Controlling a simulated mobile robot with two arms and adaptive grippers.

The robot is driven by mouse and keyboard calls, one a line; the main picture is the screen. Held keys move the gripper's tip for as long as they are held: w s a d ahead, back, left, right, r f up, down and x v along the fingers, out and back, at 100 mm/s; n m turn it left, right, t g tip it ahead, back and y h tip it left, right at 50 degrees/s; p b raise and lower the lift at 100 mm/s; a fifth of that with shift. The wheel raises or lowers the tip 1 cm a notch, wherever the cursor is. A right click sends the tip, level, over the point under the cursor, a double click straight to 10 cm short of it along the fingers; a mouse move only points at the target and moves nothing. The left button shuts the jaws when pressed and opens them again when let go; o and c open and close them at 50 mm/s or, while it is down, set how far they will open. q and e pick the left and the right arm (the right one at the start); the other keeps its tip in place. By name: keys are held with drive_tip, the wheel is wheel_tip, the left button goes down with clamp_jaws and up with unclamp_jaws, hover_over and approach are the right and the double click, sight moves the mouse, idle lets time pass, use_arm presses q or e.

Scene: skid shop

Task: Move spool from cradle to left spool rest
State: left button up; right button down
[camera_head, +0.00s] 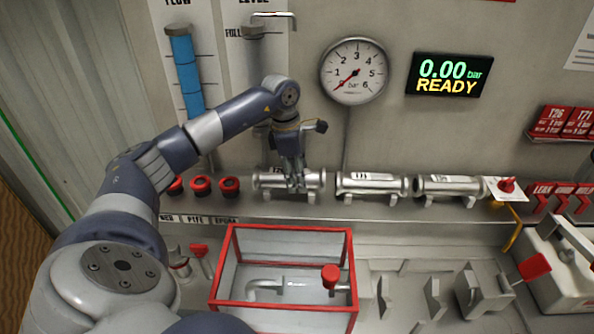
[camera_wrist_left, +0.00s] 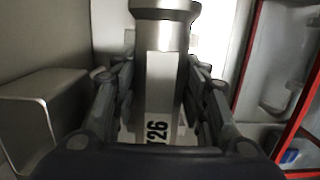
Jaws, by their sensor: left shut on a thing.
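My left gripper (camera_head: 294,185) reaches down at the shelf along the back wall and is shut on a shiny metal spool (camera_head: 265,181). This spool lies level at the left end of the row of spools, at the left spool rest; the rest's supports are mostly hidden. In the left wrist view the spool (camera_wrist_left: 165,55) lies between the two fingers, with a white label reading "T26" partly covered by the gripper. An empty pair of grey notched blocks, seemingly the cradle (camera_head: 432,302), stands on the bench at the lower right. My right gripper is not in view.
Two more spools, a middle one (camera_head: 372,184) and a right one (camera_head: 450,186), lie on the shelf. A red-framed clear box (camera_head: 292,228) stands in front. Red caps (camera_head: 201,186) line the shelf's left. A vise-like fixture (camera_head: 484,290) stands at the lower right.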

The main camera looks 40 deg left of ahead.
use_arm(q)
drive_tip(key=shift+f, duration=0.4)
idle(0.4)
drive_tip(key=o, duration=0.9)
drive_tip(key=o, duration=0.5)
drive_tip(key=shift+c, duration=0.2)
drive_tip(key=shift+o, duration=0.7)
drive_tip(key=shift+r, duration=0.15)
